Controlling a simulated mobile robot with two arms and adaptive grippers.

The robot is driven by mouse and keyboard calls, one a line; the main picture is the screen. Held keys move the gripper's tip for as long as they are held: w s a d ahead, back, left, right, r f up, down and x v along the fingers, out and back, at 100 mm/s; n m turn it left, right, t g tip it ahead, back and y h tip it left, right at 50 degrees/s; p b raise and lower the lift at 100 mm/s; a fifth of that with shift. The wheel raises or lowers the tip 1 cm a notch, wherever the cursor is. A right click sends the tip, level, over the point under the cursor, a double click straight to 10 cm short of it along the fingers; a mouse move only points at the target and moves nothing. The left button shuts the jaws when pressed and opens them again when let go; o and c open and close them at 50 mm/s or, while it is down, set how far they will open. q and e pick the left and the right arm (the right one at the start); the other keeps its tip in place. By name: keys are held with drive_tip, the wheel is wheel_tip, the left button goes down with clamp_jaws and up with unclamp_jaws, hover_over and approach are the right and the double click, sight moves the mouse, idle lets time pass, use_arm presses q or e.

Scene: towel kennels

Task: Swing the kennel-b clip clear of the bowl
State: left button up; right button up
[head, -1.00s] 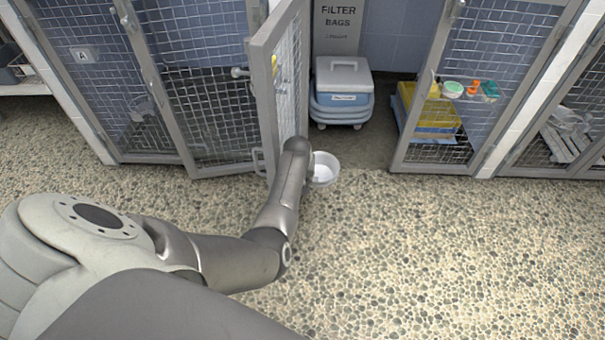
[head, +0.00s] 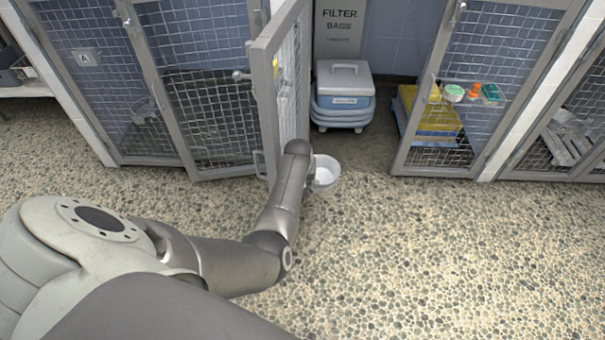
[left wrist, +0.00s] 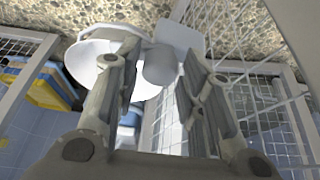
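The white bowl (head: 327,174) is by the lower part of the open mesh kennel door (head: 263,110), just right of my left arm's end in the head view. My left gripper is hidden behind my arm there. In the left wrist view my left gripper (left wrist: 160,62) has its two fingers apart. A grey cylindrical piece (left wrist: 160,66), perhaps the clip's knob, shows between the fingertips, with a pale flat plate (left wrist: 185,36) behind it. The bowl (left wrist: 85,60) is left of the cylinder, partly behind the left finger. I cannot tell whether a finger touches the cylinder. My right gripper is not in view.
A blue-grey lidded bin (head: 342,95) stands inside the open bay. A door (head: 480,80) on the right has a small shelf of items, with yellow and blue trays (head: 430,125) behind it. A closed kennel marked A (head: 85,58) is at left. The pebbled floor (head: 430,260) in front is clear.

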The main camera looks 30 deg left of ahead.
use_arm(q)
drive_tip(key=v, duration=1.1)
drive_tip(key=shift+r, duration=0.35)
drive_tip(key=shift+s, duration=0.1)
